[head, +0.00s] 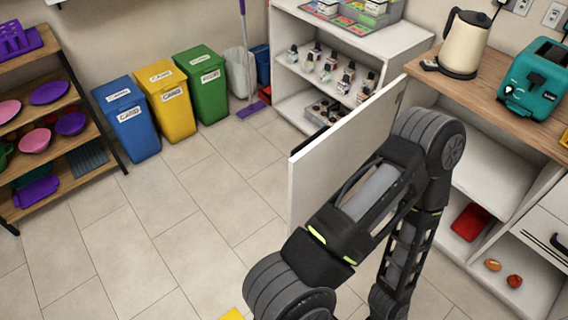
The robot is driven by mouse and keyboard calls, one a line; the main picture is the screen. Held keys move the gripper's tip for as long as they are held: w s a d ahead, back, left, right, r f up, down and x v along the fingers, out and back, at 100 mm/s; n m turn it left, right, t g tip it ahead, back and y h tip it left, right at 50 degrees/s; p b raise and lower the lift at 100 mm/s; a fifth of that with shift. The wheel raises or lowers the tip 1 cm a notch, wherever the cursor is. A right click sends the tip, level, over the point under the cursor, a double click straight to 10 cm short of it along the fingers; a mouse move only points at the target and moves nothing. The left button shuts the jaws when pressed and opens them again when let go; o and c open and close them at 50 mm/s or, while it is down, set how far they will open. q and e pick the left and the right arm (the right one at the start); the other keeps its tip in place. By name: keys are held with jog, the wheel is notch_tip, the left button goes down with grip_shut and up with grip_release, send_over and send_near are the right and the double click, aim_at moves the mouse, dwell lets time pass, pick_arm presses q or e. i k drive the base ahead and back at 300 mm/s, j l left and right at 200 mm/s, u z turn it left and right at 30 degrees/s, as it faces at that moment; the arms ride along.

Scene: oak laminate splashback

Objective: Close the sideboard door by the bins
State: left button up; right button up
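The sideboard door (335,155) is a white panel standing wide open in the head view, jutting out into the room. Its far edge meets the left front corner of the wood-topped sideboard (420,72). Its near lower part is hidden behind my arm, and I see no handle on it. The sideboard's open inside shows on the right, with a red item (470,222) on a shelf. The blue, yellow and green bins (203,85) stand against the back wall on the left. One arm of mine rises in front of the door and bends down again. Neither gripper is in view.
A kettle (464,45) and a teal toaster (537,80) stand on the sideboard top. A white shelf unit (290,98) with bottles stands behind the door. A wooden rack (92,130) with dishes is at left. The tiled floor between bins and door is clear.

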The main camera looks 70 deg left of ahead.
aim_at(321, 164)
jog(key=k+j, duration=0.15)
jog(key=j, duration=0.3)
jog(key=k+j, duration=0.1)
jog(key=j, duration=0.35)
jog(key=k+j, duration=0.15)
jog(key=j, duration=0.3)
jog(key=k+j, duration=0.1)
jog(key=j, duration=0.3)
jog(key=k+j, duration=0.15)
jog(key=j, duration=0.3)
jog(key=k+j, duration=0.1)
jog(key=j, duration=0.35)
jog(key=k+j+u, duration=0.1)
jog(key=j, duration=0.35)
